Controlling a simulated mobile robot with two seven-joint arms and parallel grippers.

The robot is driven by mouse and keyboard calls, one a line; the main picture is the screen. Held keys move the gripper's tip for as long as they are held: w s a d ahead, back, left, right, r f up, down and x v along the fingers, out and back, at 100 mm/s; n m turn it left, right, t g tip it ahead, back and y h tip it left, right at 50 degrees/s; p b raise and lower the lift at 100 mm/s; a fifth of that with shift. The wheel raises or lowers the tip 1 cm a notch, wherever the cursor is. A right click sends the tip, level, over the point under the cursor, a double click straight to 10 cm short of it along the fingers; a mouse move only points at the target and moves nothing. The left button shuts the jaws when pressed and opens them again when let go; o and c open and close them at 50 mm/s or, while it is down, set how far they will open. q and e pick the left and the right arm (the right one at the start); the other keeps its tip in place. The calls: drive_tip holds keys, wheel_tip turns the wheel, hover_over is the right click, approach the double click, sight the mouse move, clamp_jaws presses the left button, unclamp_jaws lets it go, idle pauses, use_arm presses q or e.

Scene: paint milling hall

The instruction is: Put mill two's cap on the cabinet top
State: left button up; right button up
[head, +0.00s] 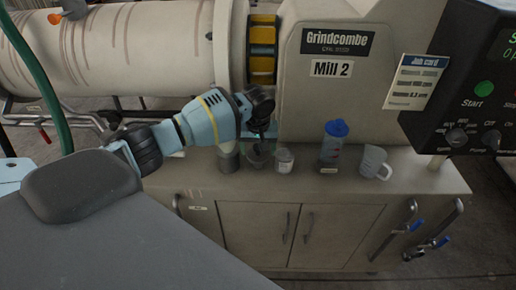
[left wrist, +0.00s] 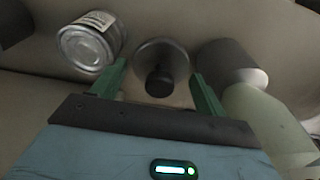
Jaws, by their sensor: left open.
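A round grey cap with a dark knob (left wrist: 160,70) shows between the fingertips of my left gripper (left wrist: 158,82) in the left wrist view. The gripper is open, with a green finger on either side of the knob and a gap to each. In the head view the left gripper (head: 259,138) points down over the cap (head: 257,158), which appears to rest on the cabinet top (head: 430,178), partly hidden by the gripper. Mill 2 (head: 355,85) stands behind. My right gripper is not in view.
A grey cylinder (head: 228,158) stands left of the cap and a small labelled jar (head: 284,161) close on its right. Further right are a blue-lidded bottle (head: 332,145) and a clear measuring jug (head: 374,163). A control box (head: 470,95) hangs at the right.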

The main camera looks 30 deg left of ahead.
sight(258, 159)
use_arm(q)
wheel_tip(258, 159, up, 12)
drive_tip(key=s+p, duration=0.1)
drive_tip(key=shift+s+d+p, duration=0.25)
drive_tip(key=shift+d+p, duration=0.05)
drive_tip(key=shift+d, duration=0.15)
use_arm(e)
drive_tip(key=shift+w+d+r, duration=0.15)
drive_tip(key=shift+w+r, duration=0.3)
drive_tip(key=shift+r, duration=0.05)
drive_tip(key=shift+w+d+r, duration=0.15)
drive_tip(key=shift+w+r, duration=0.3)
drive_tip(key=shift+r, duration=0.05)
use_arm(q)
drive_tip(key=shift+f, duration=0.15)
